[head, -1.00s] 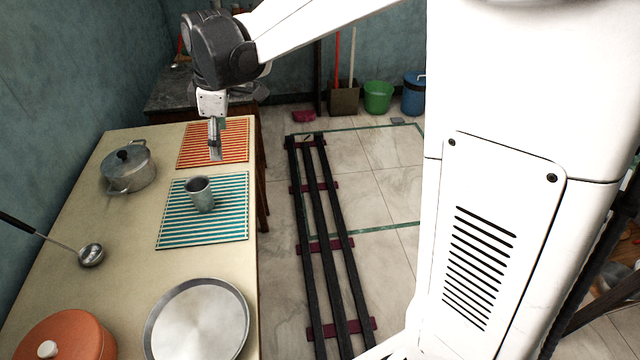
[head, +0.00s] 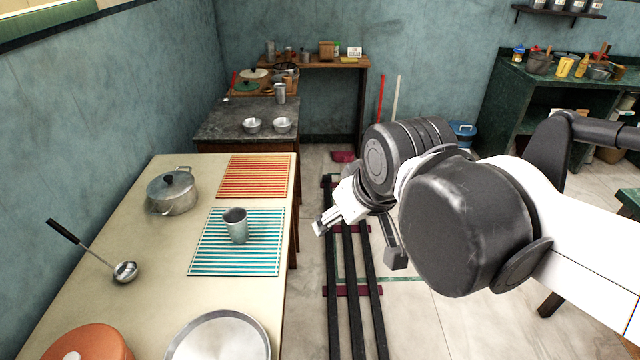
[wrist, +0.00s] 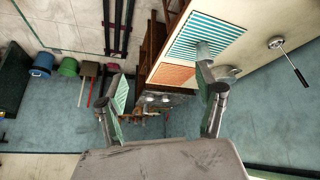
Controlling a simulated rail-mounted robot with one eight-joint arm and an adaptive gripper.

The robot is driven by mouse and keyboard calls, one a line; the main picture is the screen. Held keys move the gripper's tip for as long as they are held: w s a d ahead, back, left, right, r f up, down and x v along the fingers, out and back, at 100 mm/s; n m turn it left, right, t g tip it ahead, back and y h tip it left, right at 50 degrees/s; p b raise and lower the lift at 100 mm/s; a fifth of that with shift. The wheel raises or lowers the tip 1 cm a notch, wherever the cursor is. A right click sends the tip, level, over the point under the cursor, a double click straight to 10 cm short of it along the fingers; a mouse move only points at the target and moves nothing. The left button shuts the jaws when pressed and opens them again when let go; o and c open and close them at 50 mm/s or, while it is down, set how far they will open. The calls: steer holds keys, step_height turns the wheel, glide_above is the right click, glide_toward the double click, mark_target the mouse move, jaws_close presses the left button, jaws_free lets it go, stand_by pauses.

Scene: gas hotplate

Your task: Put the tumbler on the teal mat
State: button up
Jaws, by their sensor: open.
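My gripper (head: 358,243) is open and empty, out over the floor to the right of the table, clear of the tumbler. In the wrist view my gripper (wrist: 162,80) shows its two fingers spread wide with nothing between them. The teal mat (wrist: 212,25) shows there at the upper right, and the tumbler (wrist: 202,49) is partly hidden behind one finger.
The orange striped mat (head: 253,177) lies beyond the teal one. A lidded pot (head: 172,193), a ladle (head: 125,271), a round metal pan (head: 222,338) and an orange lidded pot (head: 88,345) share the table (head: 150,300). Black floor rails (head: 357,310) run along its right side.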

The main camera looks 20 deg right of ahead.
steer(key=s, duration=0.1)
steer(key=s+f+m, duration=0.1)
steer(key=s+d+m, duration=0.1)
steer(key=shift+s+f+t, duration=0.1)
steer(key=shift+f+t, duration=0.2)
steer(key=shift+t, duration=0.1)
